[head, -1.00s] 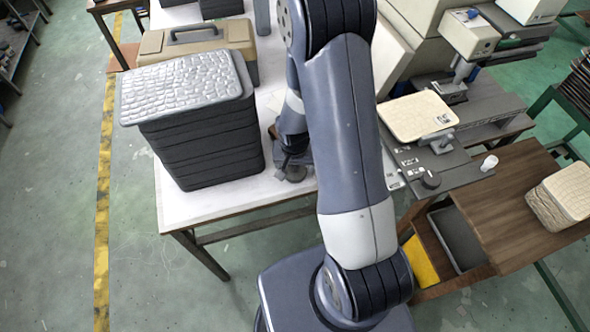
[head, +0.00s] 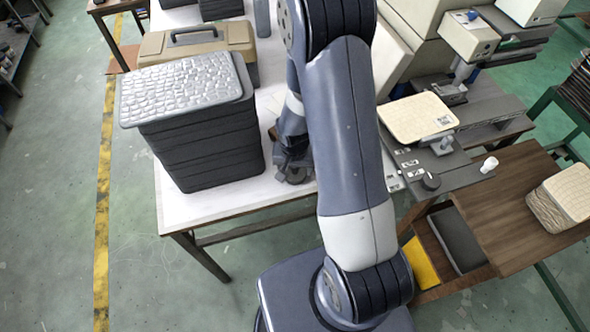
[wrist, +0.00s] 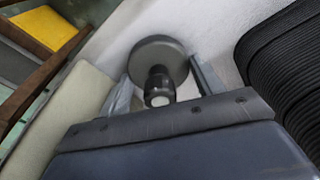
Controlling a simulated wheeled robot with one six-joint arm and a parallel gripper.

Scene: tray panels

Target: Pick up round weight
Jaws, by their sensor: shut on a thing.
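The round weight is a dark grey disc (wrist: 165,52) with a black knob standing up from its middle, seen in the wrist view. It is on the white tabletop. My gripper (wrist: 163,84) is shut on the weight, with one finger on each side of the knob. In the head view my gripper (head: 293,165) is low over the table's front right part, and only part of the weight (head: 296,176) shows beneath it. The finger contact is partly hidden by the gripper body.
A tall stack of dark tray panels (head: 205,150) with a pale textured top (head: 185,90) stands left of my gripper. A beige toolbox (head: 200,40) is behind it. A bench scale with a cream plate (head: 418,117) stands to the right, beside a brown wooden table (head: 510,205).

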